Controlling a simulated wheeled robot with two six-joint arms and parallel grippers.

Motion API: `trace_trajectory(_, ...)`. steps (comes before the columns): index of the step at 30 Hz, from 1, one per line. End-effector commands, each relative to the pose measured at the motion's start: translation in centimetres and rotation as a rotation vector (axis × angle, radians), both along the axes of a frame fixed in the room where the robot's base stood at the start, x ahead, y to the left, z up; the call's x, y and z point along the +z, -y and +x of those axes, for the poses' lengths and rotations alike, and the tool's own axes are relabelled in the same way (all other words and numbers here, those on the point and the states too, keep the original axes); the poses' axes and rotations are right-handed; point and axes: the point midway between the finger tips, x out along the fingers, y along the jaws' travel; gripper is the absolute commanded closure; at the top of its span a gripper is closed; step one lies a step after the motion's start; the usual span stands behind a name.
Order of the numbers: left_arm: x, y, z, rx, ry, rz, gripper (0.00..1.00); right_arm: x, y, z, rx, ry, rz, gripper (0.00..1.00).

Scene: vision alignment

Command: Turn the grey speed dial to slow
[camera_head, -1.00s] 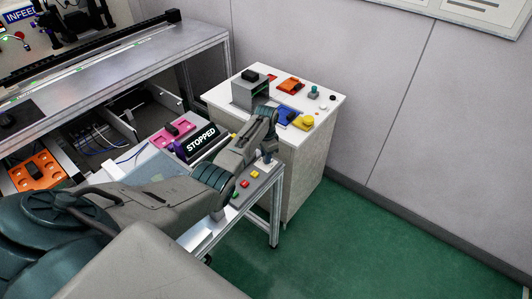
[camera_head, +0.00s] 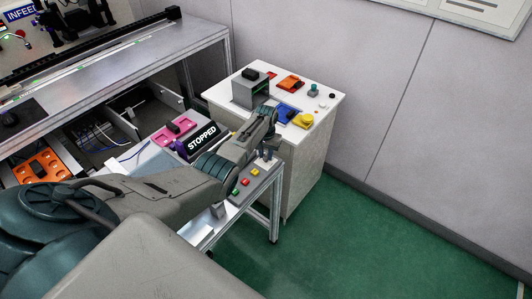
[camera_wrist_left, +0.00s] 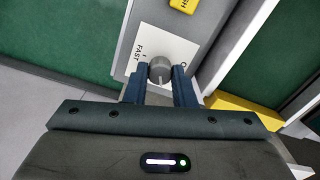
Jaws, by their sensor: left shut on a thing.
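The grey speed dial (camera_wrist_left: 160,70) is a round knob with a pale pointer line. It sits on a white label plate (camera_wrist_left: 181,49) on a grey panel, with the word FAST to its left; other lettering is partly hidden by a finger. My left gripper (camera_wrist_left: 160,80) is shut on the dial, one blue finger on each side. In the head view my left gripper (camera_head: 267,154) points down at the far end of the button panel, and the dial cannot be made out there.
Red (camera_head: 244,182) and yellow (camera_head: 255,172) buttons lie on the panel near the gripper. A display reading STOPPED (camera_head: 202,138) stands left of the arm. A white cabinet (camera_head: 309,160) with several coloured parts on top is behind. Green floor lies open at right.

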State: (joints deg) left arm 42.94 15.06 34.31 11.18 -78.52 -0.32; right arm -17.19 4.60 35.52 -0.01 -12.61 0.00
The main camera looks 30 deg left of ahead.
Motion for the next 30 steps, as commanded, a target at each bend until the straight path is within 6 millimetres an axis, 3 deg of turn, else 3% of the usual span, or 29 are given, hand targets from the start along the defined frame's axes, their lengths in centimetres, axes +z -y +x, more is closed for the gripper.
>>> trace_trajectory(17, 0.32, -0.13, 0.26, 0.034, 0.008, 0.003, 1.0, 0.12, -0.01, 0.02, 0.0, 0.0, 0.0, 0.64)
trace_trajectory(18, 0.32, -0.13, 0.26, 0.034, 0.008, 0.003, 0.73, 0.12, -0.01, 0.02, 0.0, 0.0, 0.0, 0.64)
trace_trajectory(21, 0.28, -0.1, 0.22, 0.034, 0.006, 0.002, 0.55, 0.12, -0.02, 0.02, 0.0, 0.0, 0.0, 0.64)
trace_trajectory(30, 0.19, -0.03, 0.1, 0.033, 0.003, 0.001, 0.55, 0.11, -0.02, 0.02, 0.0, 0.0, 0.0, 0.64)
